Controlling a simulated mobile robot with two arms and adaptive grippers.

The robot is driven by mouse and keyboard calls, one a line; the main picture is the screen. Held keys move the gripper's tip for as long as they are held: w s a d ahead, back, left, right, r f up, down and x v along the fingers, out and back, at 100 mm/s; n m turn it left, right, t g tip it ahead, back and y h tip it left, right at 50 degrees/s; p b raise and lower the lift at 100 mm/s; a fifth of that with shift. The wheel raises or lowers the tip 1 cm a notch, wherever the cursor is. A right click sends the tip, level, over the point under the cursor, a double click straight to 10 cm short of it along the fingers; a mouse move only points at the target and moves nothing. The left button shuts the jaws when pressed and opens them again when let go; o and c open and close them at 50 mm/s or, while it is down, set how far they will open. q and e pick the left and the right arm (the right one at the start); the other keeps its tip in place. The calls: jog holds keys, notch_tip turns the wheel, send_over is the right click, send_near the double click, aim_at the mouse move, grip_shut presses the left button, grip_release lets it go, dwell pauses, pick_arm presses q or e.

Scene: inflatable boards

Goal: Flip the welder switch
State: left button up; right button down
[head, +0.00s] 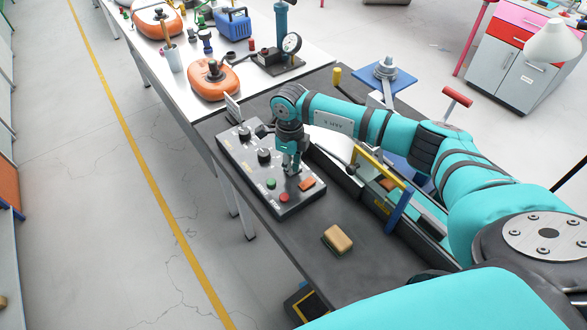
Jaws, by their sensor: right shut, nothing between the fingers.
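The welder control box (299,202) is a grey sloped panel on the dark table, with black knobs along its far part. Near its front are a green button (271,184), a red button (284,197) and an orange rocker switch (307,184). My right gripper (292,172) points down over the panel, just beyond the orange switch. Its fingers are shut and empty. Whether the fingertips touch the panel I cannot tell. The gripper and wrist hide part of the panel's right side. My left gripper is not in view.
A tan sponge-like block (338,239) lies on the dark table (371,265) in front of the panel. A long machine with a yellow-and-blue handle (381,167) stands to the right. A white table (180,97) with orange devices and a gauge stands behind. The floor at left is clear.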

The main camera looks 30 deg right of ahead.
jog(key=shift+s+f, duration=0.15)
jog(key=shift+f, duration=0.05)
jog(key=shift+r+p, duration=0.55)
jog(key=shift+r, duration=0.25)
jog(key=shift+r+p, duration=1.55)
jog(key=shift+r, duration=1.2)
